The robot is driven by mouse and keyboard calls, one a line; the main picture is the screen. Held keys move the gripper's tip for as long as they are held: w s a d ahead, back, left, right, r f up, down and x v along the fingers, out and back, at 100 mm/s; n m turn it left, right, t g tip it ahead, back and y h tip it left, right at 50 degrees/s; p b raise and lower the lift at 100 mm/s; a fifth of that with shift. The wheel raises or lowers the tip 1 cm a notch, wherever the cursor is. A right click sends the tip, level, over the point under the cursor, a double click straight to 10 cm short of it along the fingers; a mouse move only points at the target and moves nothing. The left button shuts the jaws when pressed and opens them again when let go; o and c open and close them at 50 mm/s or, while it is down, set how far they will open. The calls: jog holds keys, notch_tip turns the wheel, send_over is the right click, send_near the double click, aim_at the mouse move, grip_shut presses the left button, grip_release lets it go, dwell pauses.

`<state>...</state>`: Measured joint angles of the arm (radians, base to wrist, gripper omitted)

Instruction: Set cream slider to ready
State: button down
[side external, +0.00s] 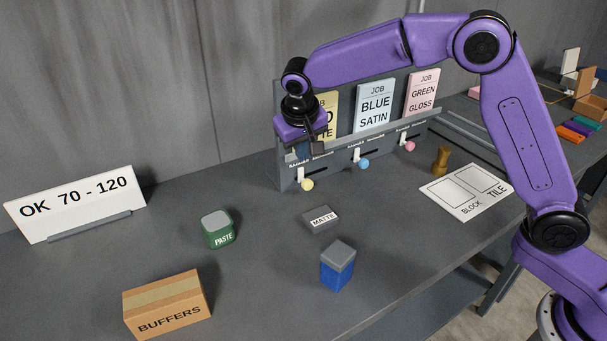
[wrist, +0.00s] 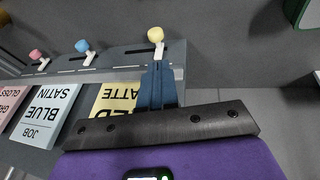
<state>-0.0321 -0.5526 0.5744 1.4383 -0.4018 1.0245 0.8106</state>
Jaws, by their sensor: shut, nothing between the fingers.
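The cream slider has a round cream knob (side external: 307,185) on a white stem at the lower left of the grey panel (side external: 286,177). In the wrist view the cream knob (wrist: 155,34) sits toward the right end of its dark slot, with slot showing to its left. My gripper (side external: 303,157) is shut and empty, pointing down just above the stem in the side view. In the wrist view its blue fingertips (wrist: 158,65) lie right beside the stem's lower end. I cannot tell whether they touch. The small slot labels are unreadable.
A blue slider knob (side external: 363,163) and a pink one (side external: 409,146) stand to the right on the same panel. Job cards, including BLUE SATIN (side external: 375,106), lean above.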

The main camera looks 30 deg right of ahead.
aim_at(304, 182)
jog(key=x, duration=1)
jog(key=d, duration=0.8)
dwell(0.4)
jog(key=v, duration=1)
